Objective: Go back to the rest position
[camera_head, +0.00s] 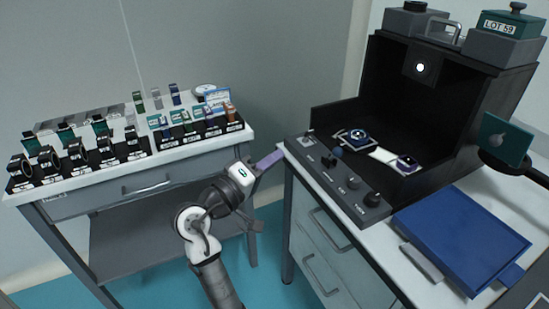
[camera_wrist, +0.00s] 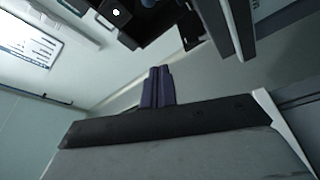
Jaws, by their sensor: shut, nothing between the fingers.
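My gripper (camera_head: 269,161) is at the end of my raised arm, in the gap between the two tables in the head view. Its purple fingers point up and to the right, close to the left corner of the right table. In the wrist view the fingers (camera_wrist: 158,87) are together with nothing between them. My gripper holds nothing.
The left table (camera_head: 165,148) carries several watches on black stands. The right table (camera_head: 292,150) carries a dark open box (camera_head: 350,105), a control panel with knobs (camera_head: 338,178) and a blue case (camera_head: 460,240). Two watches lie in the box. Blue floor shows between the tables.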

